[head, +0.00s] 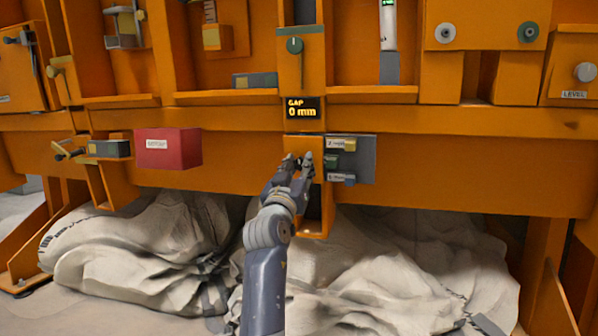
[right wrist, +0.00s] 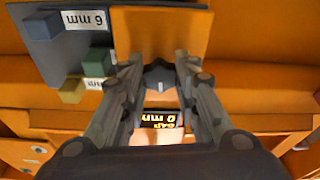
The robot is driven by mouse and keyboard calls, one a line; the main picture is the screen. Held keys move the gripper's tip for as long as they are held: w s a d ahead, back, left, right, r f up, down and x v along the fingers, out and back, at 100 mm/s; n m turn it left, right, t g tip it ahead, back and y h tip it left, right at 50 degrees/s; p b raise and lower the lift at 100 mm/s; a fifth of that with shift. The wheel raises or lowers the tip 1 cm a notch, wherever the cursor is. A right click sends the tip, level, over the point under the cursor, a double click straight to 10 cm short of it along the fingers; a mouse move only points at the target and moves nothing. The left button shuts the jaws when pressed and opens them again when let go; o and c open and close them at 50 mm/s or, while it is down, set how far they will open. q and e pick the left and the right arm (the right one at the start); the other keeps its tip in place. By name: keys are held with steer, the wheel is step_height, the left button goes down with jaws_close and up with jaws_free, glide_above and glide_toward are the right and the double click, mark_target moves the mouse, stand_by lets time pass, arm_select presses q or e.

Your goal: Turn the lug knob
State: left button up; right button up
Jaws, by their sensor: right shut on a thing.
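My right gripper (head: 300,160) reaches up to an orange plate (head: 308,143) below the gap display. In the right wrist view, which is upside down, the fingers of my right gripper (right wrist: 159,76) are shut on a small dark grey knob, the lug knob (right wrist: 158,80). One finger lies on each side of the knob, in front of the orange plate. In the head view the fingers hide most of the knob. The display (head: 302,108) above reads "GAP 0 mm". My left gripper is not in view.
Right of the plate, a grey holder (head: 367,160) carries yellow, green and blue blocks. A red box (head: 167,148) sits to the left. A green round dial (head: 295,45) is above the display. A LEVEL knob (head: 586,72) is far right. Crumpled grey cloth (head: 380,255) lies below.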

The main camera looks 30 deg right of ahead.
steer(key=shift+f, duration=0.15)
steer(key=o, duration=1.1)
